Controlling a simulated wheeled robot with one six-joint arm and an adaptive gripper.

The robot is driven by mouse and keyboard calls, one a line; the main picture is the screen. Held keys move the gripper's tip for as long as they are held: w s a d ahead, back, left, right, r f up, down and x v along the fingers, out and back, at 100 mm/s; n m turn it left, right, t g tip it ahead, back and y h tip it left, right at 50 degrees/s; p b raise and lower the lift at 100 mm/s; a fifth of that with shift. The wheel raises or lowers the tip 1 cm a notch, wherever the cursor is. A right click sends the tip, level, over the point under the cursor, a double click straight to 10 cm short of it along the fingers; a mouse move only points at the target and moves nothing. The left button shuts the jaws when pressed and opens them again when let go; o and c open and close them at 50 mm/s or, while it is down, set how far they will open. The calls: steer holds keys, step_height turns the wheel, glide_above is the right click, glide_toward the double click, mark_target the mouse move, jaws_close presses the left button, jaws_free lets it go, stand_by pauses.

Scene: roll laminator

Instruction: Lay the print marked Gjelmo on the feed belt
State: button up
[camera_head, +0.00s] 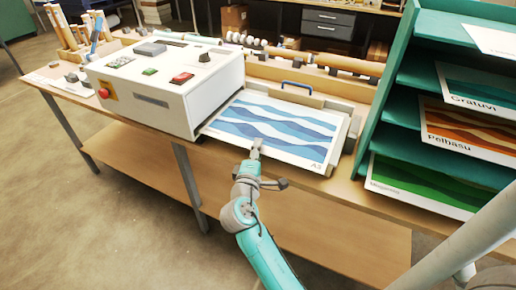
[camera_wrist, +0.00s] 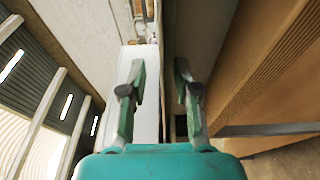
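A print with blue waves (camera_head: 275,128), marked A3, lies flat on the feed table (camera_head: 340,133) at the laminator's right side. I cannot read the name Gjelmo on any print. My gripper (camera_head: 257,143) is at the front edge of the blue print in the head view; whether it touches is unclear. In the wrist view my gripper (camera_wrist: 160,75) has its two fingers apart, with a pale strip and a dark gap between them. No sheet is clearly held. The feed belt's surface is mostly hidden under the print.
The white laminator (camera_head: 170,85) stands left, with a red button. A green rack (camera_head: 405,75) at right holds prints marked Gratuvi (camera_head: 480,92) and Pelbasu (camera_head: 470,130), a green print (camera_head: 420,188) and a top sheet (camera_head: 495,42). A blue handle (camera_head: 297,86) stands behind the blue print.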

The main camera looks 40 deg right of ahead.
steer(key=v, duration=1.1)
steer(key=s+a+f+n+t+y, duration=0.1)
steer(key=s+a+f+t+y, duration=0.1)
steer(key=s+a+f+y, duration=0.35)
steer(key=s+a+f+n+t+y, duration=0.1)
steer(key=s+a+f+y, duration=0.2)
steer(key=s+f+y, duration=0.45)
steer(key=s+a+r+m, duration=0.1)
steer(key=s+m, duration=0.2)
steer(key=s, duration=0.3)
steer(key=s+a+r+m+t+y, duration=0.1)
steer(key=s+a+r+m, duration=0.1)
steer(key=s, duration=0.5)
steer(key=s+a+r+m+y, duration=0.1)
steer(key=s+a+m, duration=0.1)
steer(key=s+m, duration=0.2)
steer(key=v, duration=0.3)
steer(key=shift+a+f, duration=0.2)
steer(key=shift+f, duration=0.05)
